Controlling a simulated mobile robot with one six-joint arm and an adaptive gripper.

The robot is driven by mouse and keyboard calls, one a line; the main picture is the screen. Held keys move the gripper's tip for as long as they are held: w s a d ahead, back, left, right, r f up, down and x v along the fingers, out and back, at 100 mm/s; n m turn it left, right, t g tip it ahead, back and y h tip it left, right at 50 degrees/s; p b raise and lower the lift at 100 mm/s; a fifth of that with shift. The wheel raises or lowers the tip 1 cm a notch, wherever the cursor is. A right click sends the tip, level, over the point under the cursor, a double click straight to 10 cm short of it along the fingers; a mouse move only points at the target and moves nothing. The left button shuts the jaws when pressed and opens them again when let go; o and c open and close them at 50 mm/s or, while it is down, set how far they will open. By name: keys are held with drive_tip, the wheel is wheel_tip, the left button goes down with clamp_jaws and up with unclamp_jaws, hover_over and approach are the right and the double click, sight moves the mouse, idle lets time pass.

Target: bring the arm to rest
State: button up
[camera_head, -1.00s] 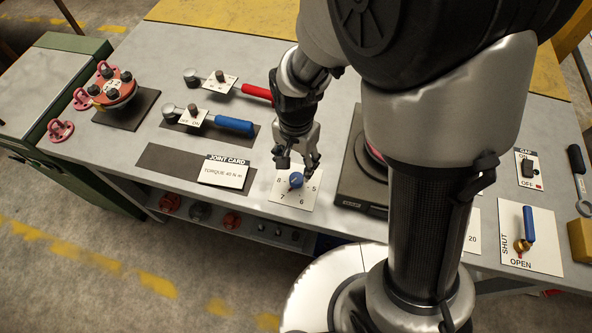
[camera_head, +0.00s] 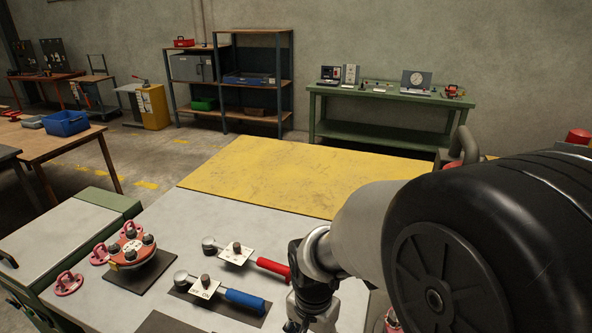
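My arm fills the right side of the head view, with a large black joint housing (camera_head: 450,255) in front and a pale grey link (camera_head: 362,222) behind it. The link leads left and down to the dark wrist (camera_head: 312,292) over the workbench (camera_head: 165,225). Only the top of my gripper (camera_head: 298,326) shows at the bottom edge. Its fingers are cut off, so their opening and anything between them are hidden.
A red flanged part (camera_head: 132,246) sits on a dark mat at the left. The yellow surface (camera_head: 270,175) behind is clear. A green bench (camera_head: 385,140) stands by the wall.

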drive_tip(key=s+d+r+n+t, duration=0.2)
drive_tip(key=s+d+r, duration=0.3)
drive_tip(key=r, duration=0.3)
drive_tip(key=s+d+r+n+t, duration=0.2)
drive_tip(key=s+d+r+n, duration=0.2)
drive_tip(key=s+r, duration=0.4)
drive_tip(key=shift+s+d+r+n, duration=0.3)
drive_tip(key=shift+d+r+n, duration=0.1)
drive_tip(key=shift+d, duration=0.4)
